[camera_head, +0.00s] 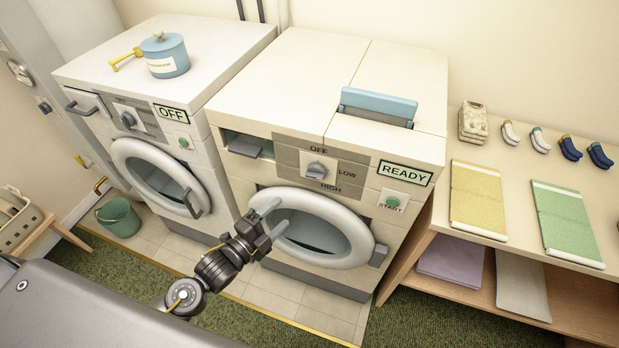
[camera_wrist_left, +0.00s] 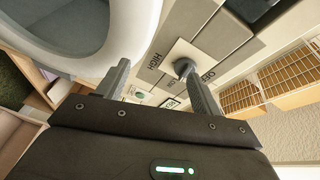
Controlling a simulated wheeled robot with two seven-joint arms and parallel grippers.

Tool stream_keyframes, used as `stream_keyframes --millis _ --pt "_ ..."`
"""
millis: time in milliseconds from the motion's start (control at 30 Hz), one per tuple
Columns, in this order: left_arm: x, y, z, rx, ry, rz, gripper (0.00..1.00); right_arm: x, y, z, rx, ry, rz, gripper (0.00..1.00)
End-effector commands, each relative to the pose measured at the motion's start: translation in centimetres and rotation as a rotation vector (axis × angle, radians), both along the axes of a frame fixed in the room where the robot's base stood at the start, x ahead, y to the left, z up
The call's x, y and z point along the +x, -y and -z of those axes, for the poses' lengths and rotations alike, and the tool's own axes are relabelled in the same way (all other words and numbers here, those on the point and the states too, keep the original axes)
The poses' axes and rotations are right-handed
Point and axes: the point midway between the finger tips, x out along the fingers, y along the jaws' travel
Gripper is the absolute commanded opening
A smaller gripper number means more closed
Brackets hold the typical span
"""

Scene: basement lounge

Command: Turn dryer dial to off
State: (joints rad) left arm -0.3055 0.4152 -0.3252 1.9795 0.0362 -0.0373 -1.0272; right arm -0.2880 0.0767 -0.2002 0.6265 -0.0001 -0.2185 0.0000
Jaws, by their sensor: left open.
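The dryer is the cream machine (camera_head: 285,75) on the right, with a round door and a READY sign (camera_head: 405,173). My left gripper (camera_head: 273,216) is open and empty, in front of the dryer door, below and left of the dial. In the left wrist view, the dial (camera_wrist_left: 183,67) appears beyond the tip of one finger, and HIGH is readable beside it. My right gripper is not in view.
The dryer's round door (camera_head: 315,228) bulges near my gripper. A green START button (camera_head: 393,202) is right of the dial. A wooden shelf (camera_head: 513,241) with cloths stands right.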

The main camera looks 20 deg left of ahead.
Motion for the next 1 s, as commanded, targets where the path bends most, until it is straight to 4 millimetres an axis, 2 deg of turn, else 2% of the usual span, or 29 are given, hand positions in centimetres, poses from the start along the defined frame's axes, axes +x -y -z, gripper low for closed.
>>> stream_keyframes --millis 33,100,200,367,467,800,1000 --pt "-0.2 0.6 -2.3 0.017 0.057 0.022 0.66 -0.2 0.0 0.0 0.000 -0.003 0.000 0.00" --pt "-0.5 1.1 -4.4 0.036 0.113 0.041 0.66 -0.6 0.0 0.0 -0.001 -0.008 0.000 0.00" --pt "-0.8 1.4 -5.9 0.049 0.152 0.053 0.66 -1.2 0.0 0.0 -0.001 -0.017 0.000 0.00" --pt "-0.6 1.6 -6.2 0.051 0.158 0.054 0.66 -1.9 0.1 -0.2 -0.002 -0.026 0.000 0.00" --pt "0.3 2.0 -6.3 0.050 0.158 0.052 0.66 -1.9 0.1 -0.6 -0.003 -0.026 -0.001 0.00" --pt "5.9 4.6 -6.9 0.050 0.156 0.051 0.66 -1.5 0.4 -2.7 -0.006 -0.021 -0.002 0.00" --pt "8.1 5.8 -6.9 0.049 0.155 0.052 0.66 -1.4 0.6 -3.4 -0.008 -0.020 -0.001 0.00"
